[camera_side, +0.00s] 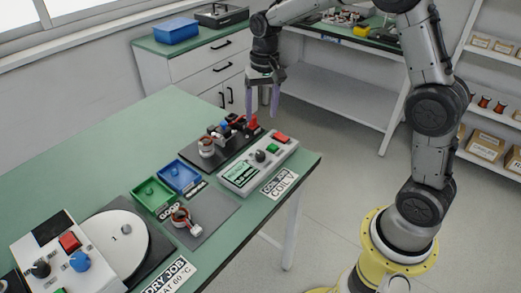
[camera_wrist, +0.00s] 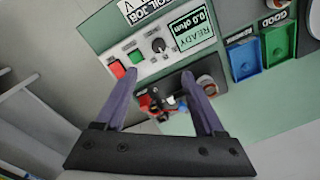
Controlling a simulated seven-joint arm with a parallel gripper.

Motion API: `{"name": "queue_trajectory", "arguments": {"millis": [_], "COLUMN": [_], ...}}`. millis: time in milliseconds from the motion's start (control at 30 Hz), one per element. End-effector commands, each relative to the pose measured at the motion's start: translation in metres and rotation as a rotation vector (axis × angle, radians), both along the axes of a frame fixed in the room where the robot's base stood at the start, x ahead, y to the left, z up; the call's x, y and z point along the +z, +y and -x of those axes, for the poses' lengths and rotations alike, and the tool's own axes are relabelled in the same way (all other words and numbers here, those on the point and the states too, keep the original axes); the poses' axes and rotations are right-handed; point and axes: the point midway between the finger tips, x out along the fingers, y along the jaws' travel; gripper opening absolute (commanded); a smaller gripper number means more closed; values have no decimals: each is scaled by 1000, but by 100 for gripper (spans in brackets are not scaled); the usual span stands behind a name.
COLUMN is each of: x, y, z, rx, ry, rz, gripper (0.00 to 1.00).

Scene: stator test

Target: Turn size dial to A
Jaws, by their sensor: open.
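A light grey tester box (camera_side: 236,176) stands near the table's right end, with a small black dial (camera_side: 260,156) between its screen and a green button. In the wrist view the dial (camera_wrist: 158,45) shows a pale pointer mark; its lettering is too small to read. The tester screen (camera_wrist: 192,28) reads READY and 0.0 ohm. My gripper (camera_side: 262,112) is open and empty, pointing down above and beyond the tester. In the wrist view my fingertips (camera_wrist: 159,73) are apart, with the dial framed just past the gap between them.
A dark fixture (camera_side: 222,140) with a copper coil and red clamp stands behind the tester. Green (camera_side: 153,194) and blue (camera_side: 179,176) bins and a grey mat with a coil lie left of it. A machine (camera_side: 45,250) with black and blue knobs and a turntable (camera_side: 115,240) is at front left.

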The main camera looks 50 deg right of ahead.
Motion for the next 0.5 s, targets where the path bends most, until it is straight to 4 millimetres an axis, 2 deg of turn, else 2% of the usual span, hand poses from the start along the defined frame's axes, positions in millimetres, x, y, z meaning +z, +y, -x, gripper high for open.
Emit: {"name": "queue_trajectory", "arguments": {"millis": [267,500], "x": [-28,-74], "y": [-1,0], "z": [1,0], "rx": [-4,-3], "ry": [18,18], "rz": [-2,-2], "gripper": [71,71]}}
